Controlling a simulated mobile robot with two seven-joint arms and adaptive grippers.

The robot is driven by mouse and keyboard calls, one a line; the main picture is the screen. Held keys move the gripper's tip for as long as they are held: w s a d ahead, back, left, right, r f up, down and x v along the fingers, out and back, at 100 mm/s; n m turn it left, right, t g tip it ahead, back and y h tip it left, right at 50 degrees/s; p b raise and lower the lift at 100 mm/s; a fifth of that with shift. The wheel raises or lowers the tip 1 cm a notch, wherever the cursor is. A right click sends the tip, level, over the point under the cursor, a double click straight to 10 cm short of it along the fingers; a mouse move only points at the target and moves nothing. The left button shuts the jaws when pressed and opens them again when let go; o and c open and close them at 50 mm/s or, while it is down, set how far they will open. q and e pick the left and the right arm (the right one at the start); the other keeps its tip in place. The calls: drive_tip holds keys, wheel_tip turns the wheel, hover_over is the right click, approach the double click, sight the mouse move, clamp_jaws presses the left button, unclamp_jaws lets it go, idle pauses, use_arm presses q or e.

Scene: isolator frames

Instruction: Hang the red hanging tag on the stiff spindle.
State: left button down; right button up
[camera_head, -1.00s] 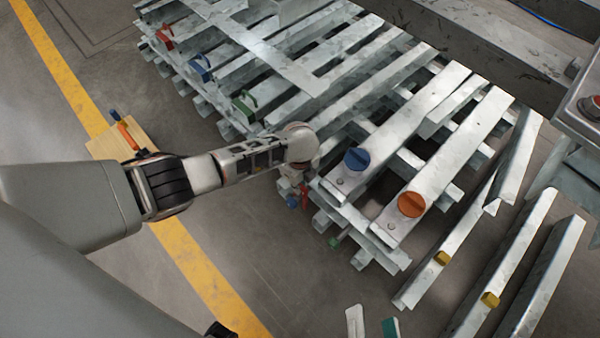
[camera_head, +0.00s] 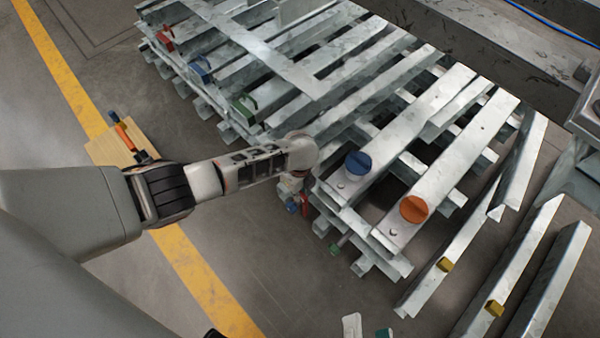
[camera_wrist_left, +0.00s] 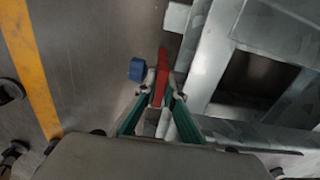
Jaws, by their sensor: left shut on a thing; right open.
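My left gripper (camera_wrist_left: 160,92) is shut on the red hanging tag (camera_wrist_left: 161,72), a narrow red strip pointing away between the green-sided fingers. In the head view the tag (camera_head: 304,205) shows just below my left wrist, near the front end of the metal frames; the fingers there are mostly hidden. A small blue block (camera_wrist_left: 137,69) lies left of the tag in the wrist view; I cannot tell whether they touch. A blue round knob (camera_head: 358,164) and an orange one (camera_head: 414,209) stand on frame beams. I cannot tell which part is the stiff spindle. My right gripper (camera_head: 368,329) is open at the bottom edge, only its fingertips showing.
Stacked galvanised frames (camera_head: 360,95) fill the middle. Red, blue and green (camera_head: 245,106) handles line their left side. A green-ended stem (camera_head: 340,244) protrudes low in front. Loose beams with yellow blocks (camera_head: 445,265) lie right. A wooden board (camera_head: 108,150) sits left. Floor in front is bare.

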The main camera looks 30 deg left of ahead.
use_arm(q)
drive_tip(key=shift+f, duration=0.15)
drive_tip(key=c, duration=2.5)
unclamp_jaws()
drive_tip(key=shift+c, duration=0.2)
drive_tip(key=o, duration=0.5)
wheel_tip(320, 180, up, 12)
